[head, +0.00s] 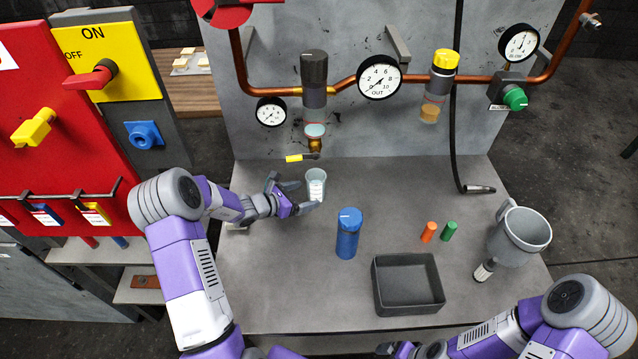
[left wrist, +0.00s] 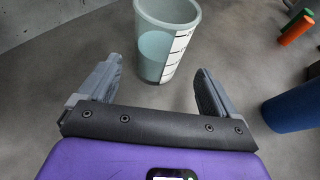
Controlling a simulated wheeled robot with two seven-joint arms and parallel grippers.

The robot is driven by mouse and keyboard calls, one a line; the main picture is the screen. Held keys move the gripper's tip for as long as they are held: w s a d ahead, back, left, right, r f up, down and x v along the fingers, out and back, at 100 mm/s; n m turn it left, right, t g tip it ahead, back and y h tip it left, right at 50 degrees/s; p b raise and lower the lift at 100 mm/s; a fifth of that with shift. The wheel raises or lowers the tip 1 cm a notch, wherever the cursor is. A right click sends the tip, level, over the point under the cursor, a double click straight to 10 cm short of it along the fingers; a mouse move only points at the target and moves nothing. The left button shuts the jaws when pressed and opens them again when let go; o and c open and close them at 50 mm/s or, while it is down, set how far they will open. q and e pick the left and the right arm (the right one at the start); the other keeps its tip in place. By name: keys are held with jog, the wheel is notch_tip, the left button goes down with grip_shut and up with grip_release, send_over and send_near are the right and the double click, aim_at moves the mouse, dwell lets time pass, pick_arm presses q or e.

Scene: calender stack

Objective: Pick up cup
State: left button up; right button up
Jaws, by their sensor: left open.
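The cup (head: 316,184) is small, translucent and pale, with measuring marks on its side, and it stands upright on the grey bench. In the left wrist view the cup (left wrist: 167,38) lies just ahead of the fingers and holds pale blue liquid or has a bluish inside; I cannot tell which. My left gripper (head: 296,190) is open beside the cup, its fingers spread to either side of the near part of it. In the left wrist view the open jaws (left wrist: 155,88) hold nothing. My right arm shows at the lower right, and its fingertips are not clearly visible.
A blue cylinder (head: 348,234) stands right of the left gripper. A dark tray (head: 408,312), orange (head: 429,232) and green (head: 449,231) cylinders and a grey mug-like container (head: 520,237) are further right. A yellow-handled valve (head: 300,158) hangs behind the cup.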

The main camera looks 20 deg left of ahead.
aim_at(308, 191)
pick_arm(q)
jog(key=b+x, duration=0.1)
jog(key=x, duration=0.4)
jog(key=shift+w+r, duration=0.1)
jog(key=shift+w, duration=0.25)
jog(key=c, duration=1.1)
jog(key=shift+r, duration=0.1)
jog(key=shift+c, duration=0.2)
